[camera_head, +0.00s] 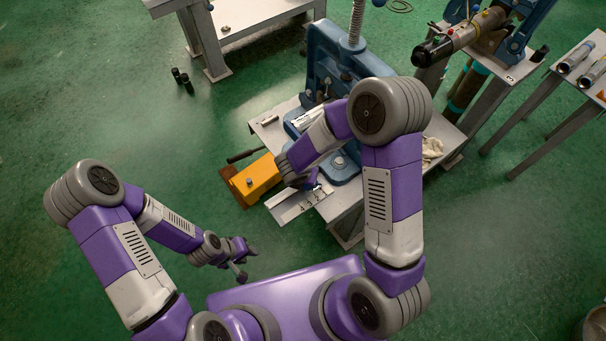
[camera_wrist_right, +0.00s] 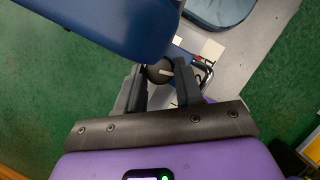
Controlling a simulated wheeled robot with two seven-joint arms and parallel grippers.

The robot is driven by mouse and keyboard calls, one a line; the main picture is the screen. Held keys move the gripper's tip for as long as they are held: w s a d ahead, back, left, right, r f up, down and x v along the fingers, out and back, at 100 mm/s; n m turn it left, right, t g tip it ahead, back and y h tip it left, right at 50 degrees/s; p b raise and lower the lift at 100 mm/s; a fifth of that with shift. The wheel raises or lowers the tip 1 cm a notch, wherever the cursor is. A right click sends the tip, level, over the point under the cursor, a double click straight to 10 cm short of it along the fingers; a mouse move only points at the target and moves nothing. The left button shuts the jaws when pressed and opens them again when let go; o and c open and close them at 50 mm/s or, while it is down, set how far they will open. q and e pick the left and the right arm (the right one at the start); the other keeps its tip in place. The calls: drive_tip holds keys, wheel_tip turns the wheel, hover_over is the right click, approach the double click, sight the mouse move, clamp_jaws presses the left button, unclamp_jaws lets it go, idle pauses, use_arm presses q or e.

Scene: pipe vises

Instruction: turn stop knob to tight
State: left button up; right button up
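A small dark round knob (camera_wrist_right: 160,70) with a pale mark on it shows in the right wrist view, beside the blue vise part (camera_wrist_right: 115,22). My right gripper (camera_wrist_right: 160,76) has one finger on each side of the knob. I cannot tell whether both fingers touch it. In the head view, my right arm reaches over the blue vise (camera_head: 327,55) on the grey bench, and the forearm largely hides that gripper and the knob. My left gripper (camera_head: 246,264) is open and empty, low over the floor left of the bench.
A numbered plate (camera_head: 302,203) lies at the front edge. A second machine (camera_head: 465,40) and a side table with tubes stand right.

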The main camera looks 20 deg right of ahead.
drive_tip(key=c, duration=0.4)
drive_tip(key=shift+a+m, duration=0.1)
drive_tip(key=shift+m, duration=0.6)
drive_tip(key=shift+c, duration=0.2)
drive_tip(key=shift+m+g+h+b, duration=0.35)
drive_tip(key=shift+m+g+h, duration=0.05)
drive_tip(key=shift+m, duration=0.5)
drive_tip(key=o, duration=1)
drive_tip(key=shift+o, duration=0.2)
drive_tip(key=p+v, duration=0.2)
drive_tip(key=v, duration=0.5)
drive_tip(key=shift+r, duration=0.25)
